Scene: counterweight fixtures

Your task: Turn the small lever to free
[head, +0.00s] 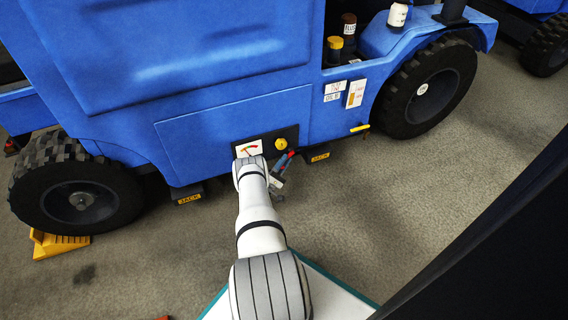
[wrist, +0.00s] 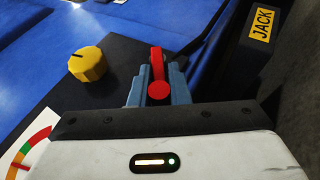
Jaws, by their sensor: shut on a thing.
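The small red lever (wrist: 157,62) sits at the edge of a black panel (wrist: 120,58) on the blue vehicle. In the wrist view it stands between the two blue-grey fingers of my gripper (wrist: 159,82), which is shut on it. A round red end of the lever faces the camera. In the head view my gripper (head: 282,166) is at the right end of the panel, with a bit of red at its tips. The fingers hide part of the lever, and no free marking is readable.
A yellow knob (wrist: 88,64) is left of the lever on the panel. A dial gauge (head: 249,149) is further left. Yellow JACK labels mark a bracket (head: 320,156) to the right and another (head: 188,198) to the left. Open grey floor (head: 430,200) lies to the right.

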